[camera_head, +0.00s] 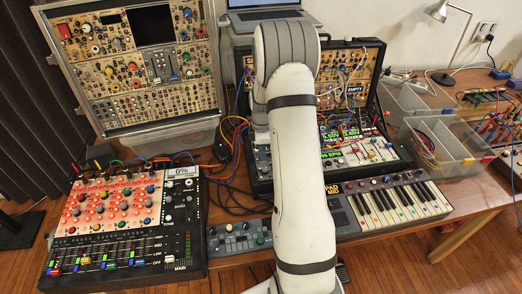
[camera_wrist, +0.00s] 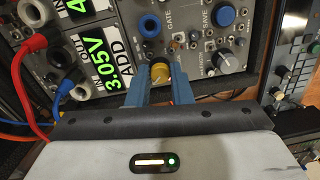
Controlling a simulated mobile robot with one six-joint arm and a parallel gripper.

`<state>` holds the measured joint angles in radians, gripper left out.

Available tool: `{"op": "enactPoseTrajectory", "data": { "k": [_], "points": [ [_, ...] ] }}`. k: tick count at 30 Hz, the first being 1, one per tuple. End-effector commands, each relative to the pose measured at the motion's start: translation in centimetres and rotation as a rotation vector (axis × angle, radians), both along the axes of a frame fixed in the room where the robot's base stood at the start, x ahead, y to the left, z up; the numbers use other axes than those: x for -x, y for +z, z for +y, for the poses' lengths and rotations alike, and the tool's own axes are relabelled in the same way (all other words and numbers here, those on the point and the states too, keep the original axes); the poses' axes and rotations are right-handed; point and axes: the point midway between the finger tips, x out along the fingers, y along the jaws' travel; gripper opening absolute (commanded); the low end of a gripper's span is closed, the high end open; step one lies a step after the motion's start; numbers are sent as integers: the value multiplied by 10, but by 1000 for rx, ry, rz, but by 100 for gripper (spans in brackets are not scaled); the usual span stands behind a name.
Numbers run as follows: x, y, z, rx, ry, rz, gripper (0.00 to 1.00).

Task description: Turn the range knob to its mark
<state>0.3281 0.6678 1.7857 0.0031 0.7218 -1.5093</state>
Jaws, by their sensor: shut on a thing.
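In the wrist view, my gripper (camera_wrist: 159,68) has its two blue fingers on either side of a small yellow knob (camera_wrist: 160,75) and is shut on it. The knob sits on a grey module panel (camera_wrist: 193,62). No label reading "range" is legible, and I cannot make out a mark or where the knob points. A display reading 3.05V (camera_wrist: 97,70) is left of the knob. In the head view, my arm hides the gripper and the yellow knob.
Red (camera_wrist: 32,43) and blue cables run at left. The head view shows a mixer (camera_head: 125,230), a keyboard (camera_head: 395,208) and a clear bin (camera_head: 440,150).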

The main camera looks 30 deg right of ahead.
Motion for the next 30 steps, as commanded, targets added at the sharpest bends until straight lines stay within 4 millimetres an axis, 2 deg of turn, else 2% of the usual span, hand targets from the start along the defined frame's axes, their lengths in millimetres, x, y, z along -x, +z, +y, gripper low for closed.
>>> {"op": "enactPoseTrajectory", "data": {
  "k": [3, 14, 30],
  "points": [
    [-1, 1, 5, 1, 3, -2, 0],
    [-1, -1, 1, 1, -71, -3, 0],
    [-2, -1, 0, 1, -524, -5, 0]
  ]
}}
